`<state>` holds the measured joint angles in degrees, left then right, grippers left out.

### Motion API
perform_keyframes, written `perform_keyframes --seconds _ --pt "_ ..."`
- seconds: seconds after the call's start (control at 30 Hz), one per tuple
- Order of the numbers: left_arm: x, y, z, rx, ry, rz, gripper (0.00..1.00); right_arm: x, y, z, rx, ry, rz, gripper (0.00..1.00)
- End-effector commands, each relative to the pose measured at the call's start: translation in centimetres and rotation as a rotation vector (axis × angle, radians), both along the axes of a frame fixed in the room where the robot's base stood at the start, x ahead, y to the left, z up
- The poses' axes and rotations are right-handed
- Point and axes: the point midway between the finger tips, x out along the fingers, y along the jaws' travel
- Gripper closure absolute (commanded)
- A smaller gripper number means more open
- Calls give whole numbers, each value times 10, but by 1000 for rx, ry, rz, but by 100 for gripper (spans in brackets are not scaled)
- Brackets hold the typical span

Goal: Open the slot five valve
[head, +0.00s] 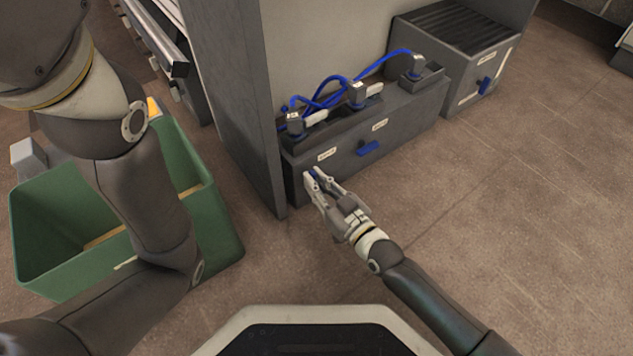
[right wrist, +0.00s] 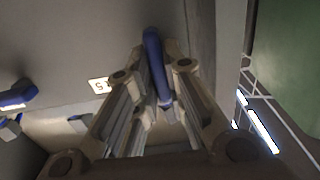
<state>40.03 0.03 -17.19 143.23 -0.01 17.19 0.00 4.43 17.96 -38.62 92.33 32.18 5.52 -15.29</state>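The grey bench box (head: 405,130) has small white labels and blue valve handles on its front face. My right gripper (head: 316,176) is at the left end of that face, below the leftmost label (head: 326,154). In the right wrist view, a blue handle (right wrist: 153,50) lies between the fingers of my right gripper (right wrist: 160,75), which look closed on both its sides. A label (right wrist: 99,86) beside it seems to show a 5. In the head view the fingers mostly hide this handle. My left gripper is out of view; only its arm shows.
Another blue handle (head: 368,148) is to the right on the same face. Blue hoses (head: 335,88) run along the top. A tall grey post (head: 235,100) stands close left of my right gripper. A green bin (head: 215,225) is at left. The floor at right is clear.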

Motion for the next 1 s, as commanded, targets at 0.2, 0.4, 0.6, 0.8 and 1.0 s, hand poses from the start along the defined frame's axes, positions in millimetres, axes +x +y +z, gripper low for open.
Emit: perform_keyframes --seconds 0.2,0.4,0.6,0.8,1.0 --pt "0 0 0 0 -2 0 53 0 0 0 1 1 0 100" --pt "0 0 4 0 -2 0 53 0 0 1 26 19 0 100" --pt "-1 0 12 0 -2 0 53 0 -1 2 107 79 0 100" --pt "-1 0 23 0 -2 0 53 1 -2 2 240 176 0 100" --pt "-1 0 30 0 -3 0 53 2 -3 1 395 288 0 100"
